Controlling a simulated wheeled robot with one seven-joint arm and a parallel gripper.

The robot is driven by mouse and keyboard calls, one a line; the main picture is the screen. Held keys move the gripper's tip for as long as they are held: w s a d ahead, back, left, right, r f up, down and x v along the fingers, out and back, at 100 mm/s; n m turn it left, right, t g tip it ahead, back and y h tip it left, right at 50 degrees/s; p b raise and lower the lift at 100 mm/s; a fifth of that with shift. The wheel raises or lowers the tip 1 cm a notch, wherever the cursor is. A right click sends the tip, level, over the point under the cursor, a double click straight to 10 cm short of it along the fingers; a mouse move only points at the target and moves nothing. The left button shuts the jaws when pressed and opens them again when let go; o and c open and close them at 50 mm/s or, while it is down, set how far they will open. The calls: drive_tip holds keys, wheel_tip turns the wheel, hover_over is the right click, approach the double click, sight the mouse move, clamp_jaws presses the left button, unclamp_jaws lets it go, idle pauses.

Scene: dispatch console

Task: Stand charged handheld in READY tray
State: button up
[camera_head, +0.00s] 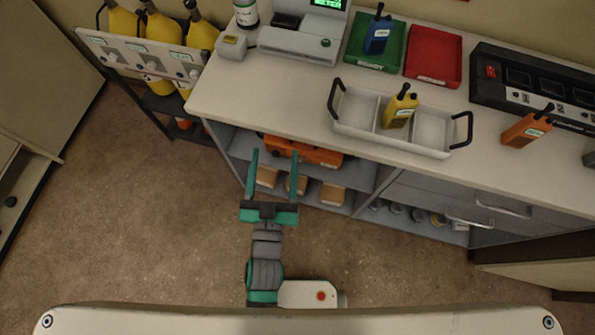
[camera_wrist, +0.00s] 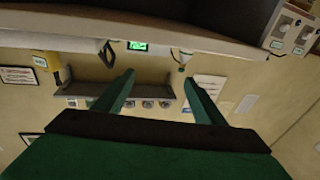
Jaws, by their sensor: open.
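Three handhelds show in the head view. A blue one (camera_head: 377,35) stands in the green tray (camera_head: 361,59), a yellow one (camera_head: 400,108) stands in the grey divided carrier (camera_head: 357,133), and an orange one (camera_head: 527,128) is on the counter at the right. The red tray (camera_head: 433,57) beside the green one is empty. The tray labels are too small to read, so I cannot tell which is READY. My gripper (camera_head: 274,165) is open and empty, in front of the counter's left part, away from the handhelds. Its spread fingers (camera_wrist: 158,80) also show in the wrist view.
A meter box (camera_head: 303,40) with a green screen stands at the counter's back left. A black slotted unit (camera_head: 530,90) is at the right. Shelves with an orange case (camera_head: 303,151) lie under the counter. Yellow cylinders (camera_head: 163,35) stand at the left. The floor (camera_head: 150,220) at left is clear.

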drive_tip(key=s+d+f+g, duration=0.2)
drive_tip(key=s+f, duration=0.1)
drive_tip(key=s, duration=0.5)
drive_tip(key=s+d+f+g+y, duration=0.1)
drive_tip(key=s+d+f, duration=0.2)
drive_tip(key=s, duration=0.6)
drive_tip(key=shift+s+d+f+g, duration=0.15)
drive_tip(key=shift+d+f+g, duration=0.05)
drive_tip(key=shift+g, duration=0.2)
drive_tip(key=shift+a+n, duration=0.1)
drive_tip(key=shift+n, duration=0.2)
drive_tip(key=shift+s, duration=0.2)
